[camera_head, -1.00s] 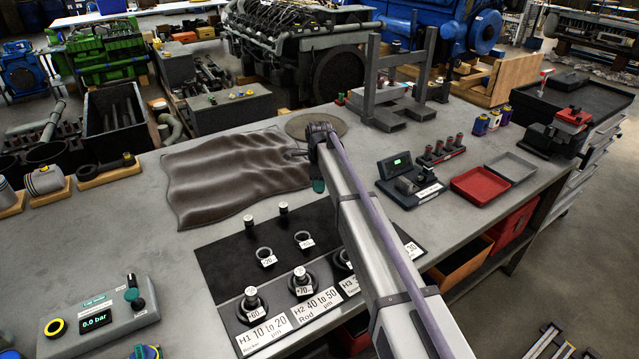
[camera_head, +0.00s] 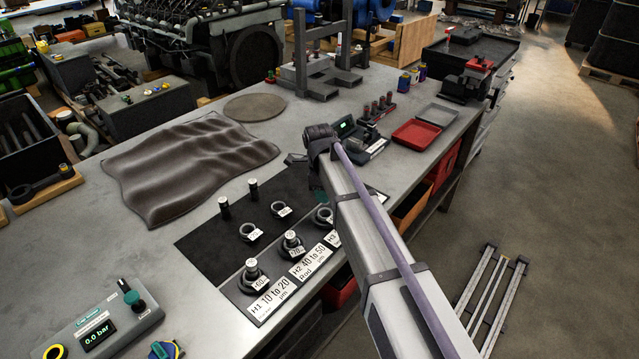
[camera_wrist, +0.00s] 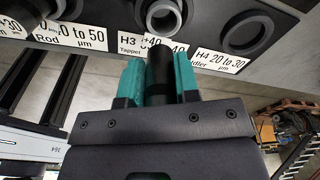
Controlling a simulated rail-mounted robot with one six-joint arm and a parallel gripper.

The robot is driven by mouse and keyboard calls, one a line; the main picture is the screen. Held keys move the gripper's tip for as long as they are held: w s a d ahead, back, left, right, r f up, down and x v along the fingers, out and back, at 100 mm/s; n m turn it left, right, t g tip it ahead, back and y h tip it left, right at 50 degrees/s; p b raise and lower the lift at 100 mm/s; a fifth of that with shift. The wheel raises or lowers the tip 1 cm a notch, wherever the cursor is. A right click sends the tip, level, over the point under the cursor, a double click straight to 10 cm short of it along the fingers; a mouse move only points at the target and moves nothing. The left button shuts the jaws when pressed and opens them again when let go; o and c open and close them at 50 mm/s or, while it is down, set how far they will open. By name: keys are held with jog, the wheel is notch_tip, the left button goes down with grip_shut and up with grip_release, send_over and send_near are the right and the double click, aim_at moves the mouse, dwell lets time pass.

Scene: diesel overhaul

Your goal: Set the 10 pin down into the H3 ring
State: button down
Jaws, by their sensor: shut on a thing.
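In the wrist view my gripper (camera_wrist: 159,82) has teal fingers shut on a dark pin (camera_wrist: 159,70), held between them. No number on it is readable. The H3 ring (camera_wrist: 163,18) lies just beyond the pin in that view, by the H3 label and a +40 tag; its bore looks open. In the head view the H3 ring (camera_head: 323,215) is partly hidden by my arm. My gripper (camera_head: 319,194) shows there as a small teal part behind the wrist; the pin is not visible. I cannot tell the gap between pin and ring.
The H4 ring (camera_wrist: 248,30) is right of H3 in the wrist view. In the head view, pins stand in the H1 (camera_head: 252,270) and H2 (camera_head: 292,243) rings. Two upright pins (camera_head: 224,207) and loose tagged rings (camera_head: 250,232) are on the black mat. A brown cloth (camera_head: 185,165) lies behind.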

aim_at(326, 224)
jog(key=shift+w+f, duration=0.2)
jog(key=shift+w, duration=0.2)
notch_tip(326, 224, down, 7)
jog(key=b, duration=0.7)
jog(key=shift+s+d+f+b, duration=0.1)
jog(key=shift+s+d+b, duration=0.05)
jog(key=shift+s+b, duration=0.45)
jog(key=shift+s+d+f, duration=0.1)
jog(key=shift+s, duration=0.2)
jog(key=c, duration=1.1)
grip_release()
jog(key=shift+o, duration=1.6)
jog(key=r+p, duration=0.8)
jog(key=a+r+p, duration=0.1)
jog(key=r+p, duration=0.3)
jog(key=shift+w+a, duration=0.1)
jog(key=shift+w, duration=0.3)
jog(key=shift+f, duration=0.1)
jog(key=shift+w, duration=0.1)
